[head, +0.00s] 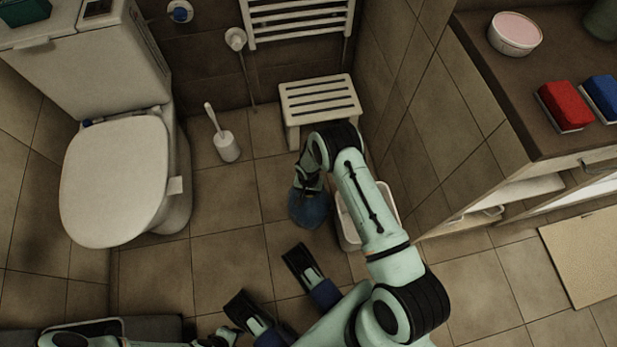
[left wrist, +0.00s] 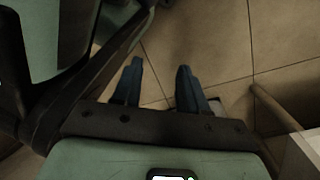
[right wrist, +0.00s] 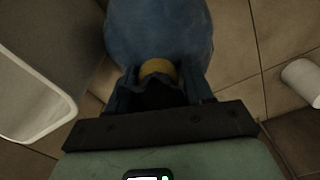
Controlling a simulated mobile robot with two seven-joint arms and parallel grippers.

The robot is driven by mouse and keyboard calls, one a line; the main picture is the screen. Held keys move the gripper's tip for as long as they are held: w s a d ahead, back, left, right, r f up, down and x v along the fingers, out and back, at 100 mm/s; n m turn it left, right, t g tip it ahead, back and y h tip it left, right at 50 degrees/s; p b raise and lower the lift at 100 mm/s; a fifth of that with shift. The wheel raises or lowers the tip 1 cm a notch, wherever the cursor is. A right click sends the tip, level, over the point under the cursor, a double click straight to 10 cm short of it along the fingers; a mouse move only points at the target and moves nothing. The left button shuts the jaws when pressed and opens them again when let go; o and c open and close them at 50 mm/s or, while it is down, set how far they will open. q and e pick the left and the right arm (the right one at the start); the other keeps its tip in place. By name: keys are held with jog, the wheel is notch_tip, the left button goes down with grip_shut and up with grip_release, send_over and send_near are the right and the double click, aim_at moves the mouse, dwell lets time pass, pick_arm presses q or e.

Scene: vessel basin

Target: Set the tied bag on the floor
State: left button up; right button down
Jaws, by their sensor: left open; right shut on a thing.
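The tied bag (head: 310,208) is blue and rounded, in the middle of the head view, beside an open white bin (head: 349,231). It also shows at the top of the right wrist view (right wrist: 160,30), with a yellow tie (right wrist: 157,68) at its neck. My right gripper (head: 308,182) is shut on the neck, above the bag's body. I cannot tell whether the bag's underside touches the floor. My left gripper (left wrist: 160,68) is open and empty in the left wrist view, with floor tiles beyond its fingers.
The toilet (head: 115,180) and a toilet brush (head: 227,146) stand to the left. A slatted stool (head: 320,95) stands behind my right arm. A counter (head: 500,85) with cabinet fills the right. Tiled floor (head: 225,205) left of the bag is clear.

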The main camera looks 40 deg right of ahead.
notch_tip(320, 180, down, 4)
jog(key=shift+r+b, duration=0.15)
jog(key=shift+b, duration=0.5)
pick_arm(q)
jog(key=s, duration=0.1)
jog(key=s+f+g, duration=0.1)
jog(key=shift+s+a+f, duration=0.1)
jog(key=shift+s+a, duration=0.05)
jog(key=shift+s, duration=0.2)
pick_arm(e)
jog(key=shift+f, duration=0.3)
jog(key=shift+c, duration=2.2)
grip_release()
jog(key=shift+r, duration=0.15)
